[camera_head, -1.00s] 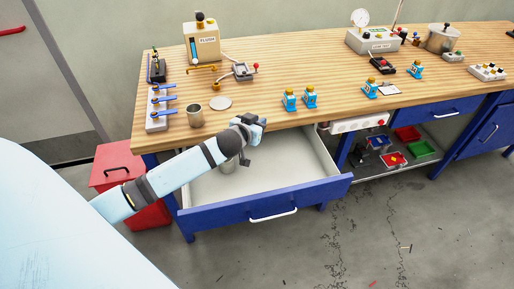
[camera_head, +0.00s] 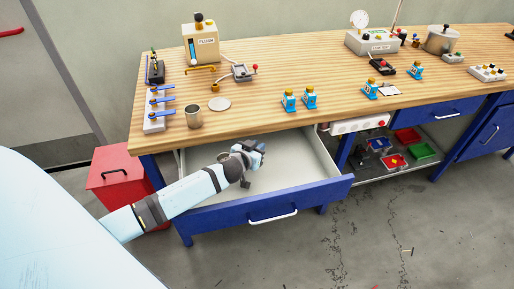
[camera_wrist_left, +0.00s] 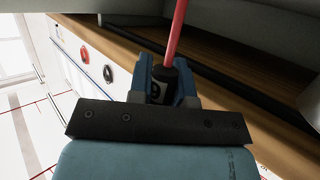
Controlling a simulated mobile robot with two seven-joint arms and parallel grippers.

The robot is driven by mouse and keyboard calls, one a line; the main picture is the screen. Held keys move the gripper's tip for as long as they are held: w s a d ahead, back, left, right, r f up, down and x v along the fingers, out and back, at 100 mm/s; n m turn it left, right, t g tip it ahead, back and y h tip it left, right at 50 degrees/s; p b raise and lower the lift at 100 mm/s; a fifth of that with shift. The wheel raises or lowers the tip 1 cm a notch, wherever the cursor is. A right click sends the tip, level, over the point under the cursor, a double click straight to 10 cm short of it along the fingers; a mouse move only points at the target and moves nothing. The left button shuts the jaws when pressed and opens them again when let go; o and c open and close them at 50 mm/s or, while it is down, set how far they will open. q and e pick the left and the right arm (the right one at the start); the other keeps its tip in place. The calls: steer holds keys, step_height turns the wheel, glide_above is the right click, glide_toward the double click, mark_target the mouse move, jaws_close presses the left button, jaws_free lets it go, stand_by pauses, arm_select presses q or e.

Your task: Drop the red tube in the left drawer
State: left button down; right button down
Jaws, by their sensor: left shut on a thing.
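The left drawer (camera_head: 288,172) is pulled open under the bench, with a pale interior and a blue front. In the left wrist view the gripper (camera_wrist_left: 166,84) is shut on the black end of the red tube (camera_wrist_left: 175,36), which extends away from the jaws. I cannot make out the tube in the head view. My right gripper is not in view.
A metal cup (camera_head: 194,117) and several blue-and-white bottles stand on the wooden bench (camera_head: 262,112). A red bin (camera_head: 118,178) stands at the left, close to my arm.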

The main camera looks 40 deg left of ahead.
arm_select(q)
steer(key=shift+f+b, duration=0.4)
steer(key=shift+f, duration=0.2)
steer(key=c, duration=1.1)
jaws_free()
steer(key=shift+s, duration=0.1)
steer(key=shift+c, duration=0.2)
steer(key=shift+o, duration=0.4)
steer(key=shift+f, duration=0.1)
steer(key=shift+r+p, duration=0.55)
steer(key=shift+r, duration=0.1)
steer(key=v, duration=0.7)
steer(key=shift+s+r, duration=0.15)
steer(key=shift+r, duration=0.05)
